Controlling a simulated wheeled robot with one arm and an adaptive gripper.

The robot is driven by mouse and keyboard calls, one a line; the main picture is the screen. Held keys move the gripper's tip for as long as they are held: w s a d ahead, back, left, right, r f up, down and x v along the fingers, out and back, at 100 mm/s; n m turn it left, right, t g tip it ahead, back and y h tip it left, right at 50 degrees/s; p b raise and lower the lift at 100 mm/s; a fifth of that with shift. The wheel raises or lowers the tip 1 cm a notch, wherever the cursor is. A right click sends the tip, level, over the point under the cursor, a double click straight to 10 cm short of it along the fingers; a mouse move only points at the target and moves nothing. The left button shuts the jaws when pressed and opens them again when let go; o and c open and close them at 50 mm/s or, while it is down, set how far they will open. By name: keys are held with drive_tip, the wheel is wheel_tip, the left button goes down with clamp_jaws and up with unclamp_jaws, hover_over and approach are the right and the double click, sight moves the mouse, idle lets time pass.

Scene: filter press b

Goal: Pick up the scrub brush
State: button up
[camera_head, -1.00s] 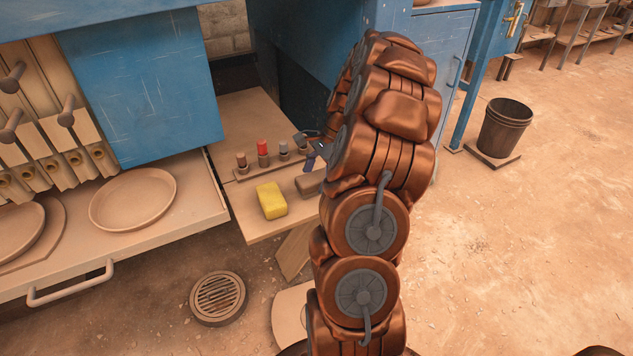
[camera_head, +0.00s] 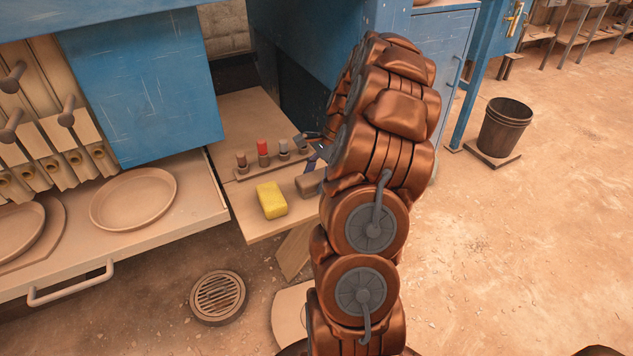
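The scrub brush is most likely the brown block (camera_head: 309,184) on the small wooden side table, right of the yellow sponge; its right part is hidden behind my arm. My gripper (camera_head: 312,146) shows only in part at the left edge of my arm, just above and behind the brown block. Its fingers are small and mostly hidden, so I cannot tell whether they are open or touching the block.
A yellow sponge (camera_head: 271,200) lies left of the block. Behind it stands a rack (camera_head: 262,168) with several small capped bottles. A blue cabinet (camera_head: 140,85) and a shelf with a round dish (camera_head: 133,199) are at left. Open floor lies at right.

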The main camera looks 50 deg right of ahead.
sight(312, 178)
drive_tip(key=c, duration=1.1)
drive_tip(key=shift+o, duration=0.2)
drive_tip(key=shift+s+r+b, duration=0.1)
drive_tip(key=shift+r+b, duration=0.3)
drive_tip(key=shift+r, duration=1.6)
drive_tip(key=s+a+r+b, duration=0.1)
drive_tip(key=s+a+b, duration=0.1)
drive_tip(key=s+a, duration=0.7)
drive_tip(key=s, duration=0.3)
drive_tip(key=shift+s+a+r, duration=0.25)
drive_tip(key=shift+s+a, duration=0.05)
drive_tip(key=shift+a, duration=0.05)
